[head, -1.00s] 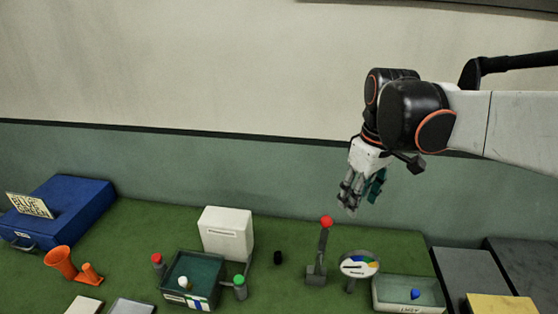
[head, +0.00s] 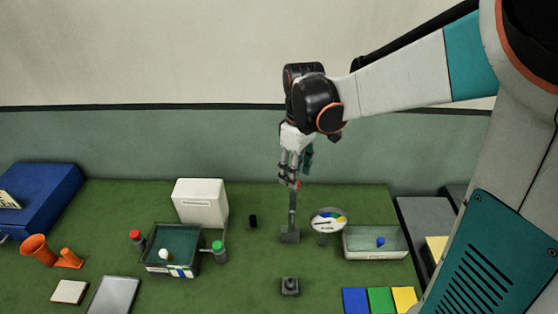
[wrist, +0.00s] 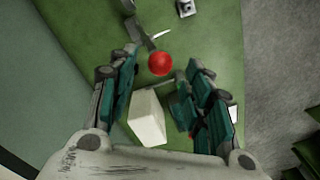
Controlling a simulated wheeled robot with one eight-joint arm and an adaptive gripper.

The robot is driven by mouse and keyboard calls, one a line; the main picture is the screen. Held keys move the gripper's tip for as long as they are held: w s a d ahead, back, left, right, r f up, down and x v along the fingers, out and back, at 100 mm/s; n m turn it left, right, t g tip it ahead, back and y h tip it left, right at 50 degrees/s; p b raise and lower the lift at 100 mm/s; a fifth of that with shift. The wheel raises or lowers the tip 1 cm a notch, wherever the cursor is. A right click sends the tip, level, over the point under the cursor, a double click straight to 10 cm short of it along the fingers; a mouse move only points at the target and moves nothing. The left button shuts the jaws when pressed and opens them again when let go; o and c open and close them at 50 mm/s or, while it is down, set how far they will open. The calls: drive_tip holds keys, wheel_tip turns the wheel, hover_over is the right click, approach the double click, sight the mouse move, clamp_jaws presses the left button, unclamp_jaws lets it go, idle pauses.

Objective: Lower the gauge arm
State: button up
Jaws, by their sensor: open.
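The gauge arm is an upright grey lever (head: 292,212) with a red ball knob on a small base. My gripper is open and holds nothing.
A white box (head: 200,202) and a dark green bin (head: 150,262) with red and green posts stand left. A clear tray (head: 375,254) with a blue ball is right of the gauge. A small grey block (head: 290,287) sits in front of the lever.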

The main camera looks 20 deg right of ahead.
drive_tip(key=shift+a+f, duration=0.1)
drive_tip(key=shift+f, duration=1.55)
clamp_jaws()
drive_tip(key=shift+s, duration=0.1)
